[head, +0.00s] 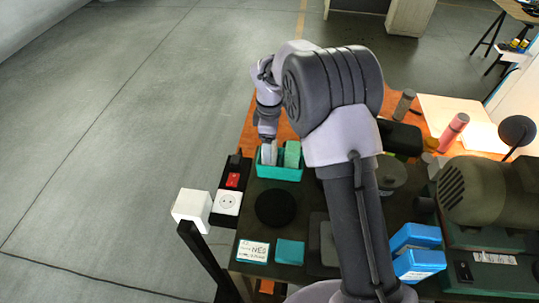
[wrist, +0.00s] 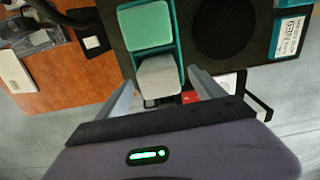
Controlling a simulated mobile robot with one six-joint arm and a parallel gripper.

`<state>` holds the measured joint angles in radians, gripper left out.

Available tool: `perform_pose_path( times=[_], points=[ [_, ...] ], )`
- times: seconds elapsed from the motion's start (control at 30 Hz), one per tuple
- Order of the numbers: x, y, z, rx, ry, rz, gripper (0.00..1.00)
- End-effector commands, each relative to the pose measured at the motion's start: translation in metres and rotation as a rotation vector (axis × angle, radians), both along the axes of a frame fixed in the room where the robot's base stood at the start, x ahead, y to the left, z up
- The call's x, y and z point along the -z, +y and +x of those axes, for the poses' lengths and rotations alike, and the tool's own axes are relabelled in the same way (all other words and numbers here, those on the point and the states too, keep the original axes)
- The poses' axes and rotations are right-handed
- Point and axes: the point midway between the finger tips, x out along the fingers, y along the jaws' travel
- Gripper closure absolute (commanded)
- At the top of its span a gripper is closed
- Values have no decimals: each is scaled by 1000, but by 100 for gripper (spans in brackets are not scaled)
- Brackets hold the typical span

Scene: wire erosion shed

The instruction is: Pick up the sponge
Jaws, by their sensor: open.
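A teal two-part tray (head: 282,173) stands near the left edge of the dark work surface; it also shows in the wrist view (wrist: 182,50). It holds a green block (head: 292,154), seen in the wrist view as a pale green pad (wrist: 147,25), and a pale grey block (wrist: 160,78) in the other compartment. I cannot tell for certain which block is the sponge. My gripper (head: 267,140) points down over the grey block's compartment. In the wrist view its open fingers (wrist: 161,82) stand on either side of the grey block. Contact cannot be told.
A black round pad (head: 275,208) lies in front of the tray. A socket box (head: 228,203) and red switch (head: 233,180) sit to its left. Blue boxes (head: 417,263) and a large machine (head: 485,195) stand to the right. The floor at left is clear.

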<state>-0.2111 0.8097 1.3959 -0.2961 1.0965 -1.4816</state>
Motion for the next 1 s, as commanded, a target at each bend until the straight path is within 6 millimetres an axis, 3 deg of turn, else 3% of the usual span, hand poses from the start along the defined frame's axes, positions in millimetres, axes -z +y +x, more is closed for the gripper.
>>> perform_pose_path(
  times=[0.07,0.27,0.37,0.6,0.87,1.0],
  points=[
    [9,0,0,1,1,-1,22],
    [9,0,0,1,0,0,22],
    [9,0,0,1,0,0,38],
    [9,0,0,1,0,0,85],
    [7,0,0,1,-1,0,86],
    [-6,0,1,0,-3,0,86]
  ],
)
